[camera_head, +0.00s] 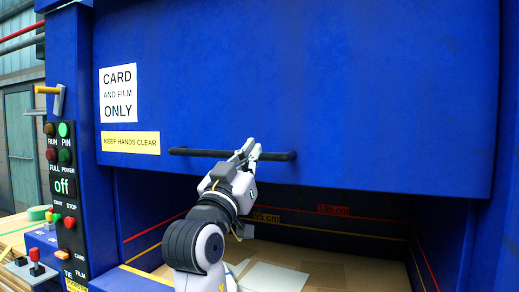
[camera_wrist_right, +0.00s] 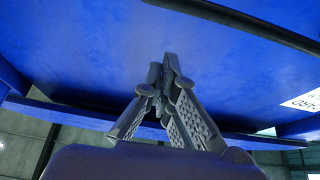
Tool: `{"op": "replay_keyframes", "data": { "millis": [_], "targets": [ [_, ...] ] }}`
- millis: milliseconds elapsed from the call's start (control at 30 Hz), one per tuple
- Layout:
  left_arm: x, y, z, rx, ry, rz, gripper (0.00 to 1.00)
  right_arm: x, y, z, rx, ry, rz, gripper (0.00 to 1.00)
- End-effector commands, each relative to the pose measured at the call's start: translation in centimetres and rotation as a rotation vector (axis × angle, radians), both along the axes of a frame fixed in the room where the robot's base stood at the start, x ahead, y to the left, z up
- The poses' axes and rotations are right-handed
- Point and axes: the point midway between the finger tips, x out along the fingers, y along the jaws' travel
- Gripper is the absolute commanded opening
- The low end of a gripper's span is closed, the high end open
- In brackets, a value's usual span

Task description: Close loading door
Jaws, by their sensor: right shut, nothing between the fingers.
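The blue loading door (camera_head: 330,80) is raised part way, with the dark chamber open below its lower edge. A black bar handle (camera_head: 195,152) runs across the door near that edge. My right gripper (camera_head: 250,147) is shut and empty, and it overlaps the handle near its right end in the head view. In the right wrist view, the shut fingertips (camera_wrist_right: 166,62) point up at the blue door surface (camera_wrist_right: 110,45). The handle (camera_wrist_right: 245,22) passes beyond them at the upper right, apart from the fingers. My left gripper is not in view.
Flattened cardboard (camera_head: 330,268) and a pale sheet (camera_head: 273,277) lie in the chamber, with red and yellow level lines on its walls. A yellow "keep hands clear" label (camera_head: 131,142) is on the door.

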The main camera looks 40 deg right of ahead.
Motion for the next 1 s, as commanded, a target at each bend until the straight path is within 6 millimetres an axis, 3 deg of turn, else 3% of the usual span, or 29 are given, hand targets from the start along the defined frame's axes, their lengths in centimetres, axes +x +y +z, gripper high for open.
{"op": "replay_keyframes", "data": {
  "millis": [167,567,700,1000],
  "targets": [
    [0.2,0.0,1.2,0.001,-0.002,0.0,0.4,0.2,-1.5,1.3,0.001,-0.007,-0.009,0.0],
    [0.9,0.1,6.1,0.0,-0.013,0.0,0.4,3.1,-8.4,5.5,0.0,-0.002,-0.008,0.0],
    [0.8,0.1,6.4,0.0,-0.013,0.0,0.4,3.1,-7.9,2.9,0.0,0.002,-0.004,0.0],
    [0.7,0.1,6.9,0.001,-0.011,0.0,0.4,2.9,-7.5,0.8,0.0,-0.003,-0.003,0.0]
  ]
}}
